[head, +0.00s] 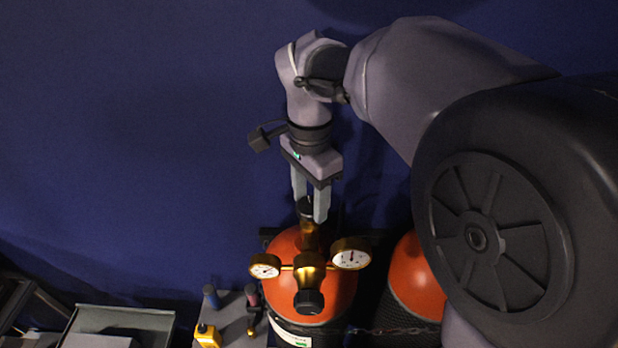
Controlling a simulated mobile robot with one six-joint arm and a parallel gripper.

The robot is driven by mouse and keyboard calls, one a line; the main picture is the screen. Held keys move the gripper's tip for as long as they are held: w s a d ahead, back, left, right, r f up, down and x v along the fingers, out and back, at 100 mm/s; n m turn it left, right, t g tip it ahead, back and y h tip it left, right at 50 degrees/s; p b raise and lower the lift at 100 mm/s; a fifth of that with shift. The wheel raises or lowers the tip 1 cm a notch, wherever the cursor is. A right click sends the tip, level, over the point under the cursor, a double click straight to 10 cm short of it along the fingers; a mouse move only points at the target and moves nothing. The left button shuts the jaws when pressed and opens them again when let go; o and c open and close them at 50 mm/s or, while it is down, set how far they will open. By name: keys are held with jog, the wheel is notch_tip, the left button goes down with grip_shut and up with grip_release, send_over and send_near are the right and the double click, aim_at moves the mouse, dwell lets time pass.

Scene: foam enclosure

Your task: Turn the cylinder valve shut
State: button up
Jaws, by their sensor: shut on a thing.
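An orange-topped cylinder (283,243) stands at the bottom centre of the head view. A brass valve body (309,236) rises from its top, with a dark valve knob (304,207) at its upper end. My gripper (310,209) points down from above, with one finger on each side of the knob, and is shut on it. The fingers partly hide the knob, so how far it is turned cannot be told.
A brass regulator with two round gauges (351,254) and a black knob (309,301) sits in front of the valve. A second orange cylinder (415,278) stands right, behind a chain (392,331). A grey shelf (233,318) with small tools and an open case (118,322) lie left.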

aim_at(310, 204)
jog(key=shift+m, duration=0.8)
jog(key=shift+b, duration=0.3)
jog(key=o, duration=1.4)
jog(key=shift+c, duration=0.2)
notch_tip(310, 204, up, 18)
jog(key=p, duration=0.4)
jog(key=shift+f, duration=0.25)
